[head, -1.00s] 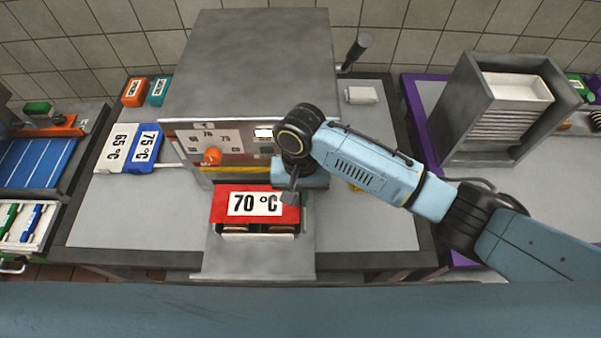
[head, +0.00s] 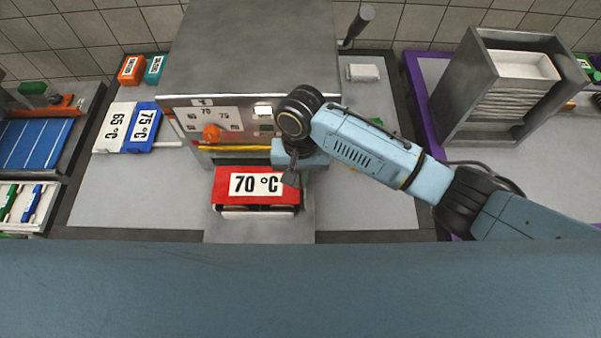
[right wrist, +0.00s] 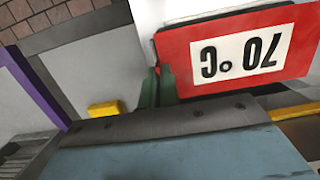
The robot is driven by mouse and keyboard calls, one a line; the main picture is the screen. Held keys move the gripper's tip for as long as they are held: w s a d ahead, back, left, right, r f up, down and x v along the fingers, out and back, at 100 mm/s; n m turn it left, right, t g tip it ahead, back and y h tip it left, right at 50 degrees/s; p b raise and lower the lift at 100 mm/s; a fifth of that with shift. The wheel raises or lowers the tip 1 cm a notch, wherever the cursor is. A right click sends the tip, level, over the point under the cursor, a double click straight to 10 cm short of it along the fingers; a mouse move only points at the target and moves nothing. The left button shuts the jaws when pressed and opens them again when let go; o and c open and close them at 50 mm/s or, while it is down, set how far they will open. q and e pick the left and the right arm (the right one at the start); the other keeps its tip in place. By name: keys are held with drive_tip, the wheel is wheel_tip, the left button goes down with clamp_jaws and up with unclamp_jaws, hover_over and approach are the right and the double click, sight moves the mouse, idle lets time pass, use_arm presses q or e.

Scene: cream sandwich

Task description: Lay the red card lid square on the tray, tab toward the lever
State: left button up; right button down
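The red card lid (head: 228,199), with a white 70 °C label, is over the tray (head: 257,214) in front of the grey machine. It covers most of the tray, leaving the front rim and a dark strip showing. My right gripper (head: 291,178) is at the lid's right edge. In the right wrist view its green fingers (right wrist: 157,90) are close together at the lid's edge (right wrist: 175,50) and appear shut on it. The lid's tab is not clearly visible. The lever (head: 358,24) stands at the machine's right side. My left gripper is out of view.
The grey machine (head: 255,50) with an orange knob (head: 211,132) stands behind the tray. White 65 °C (head: 115,127) and blue 75 °C (head: 142,128) cards lie at left. A grey rack (head: 450,105) holding white trays stands at right. The counter left of the tray is clear.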

drive_tip(key=shift+f, duration=0.75)
drive_tip(key=shift+f+b, duration=0.55)
drive_tip(key=shift+f, duration=0.75)
drive_tip(key=shift+f, duration=0.1)
drive_tip(key=c, duration=1.6)
unclamp_jaws()
drive_tip(key=r, duration=0.4)
drive_tip(key=w+r, duration=0.1)
drive_tip(key=r, duration=0.4)
drive_tip(key=w+r, duration=0.1)
drive_tip(key=r, duration=0.3)
drive_tip(key=shift+r, duration=0.15)
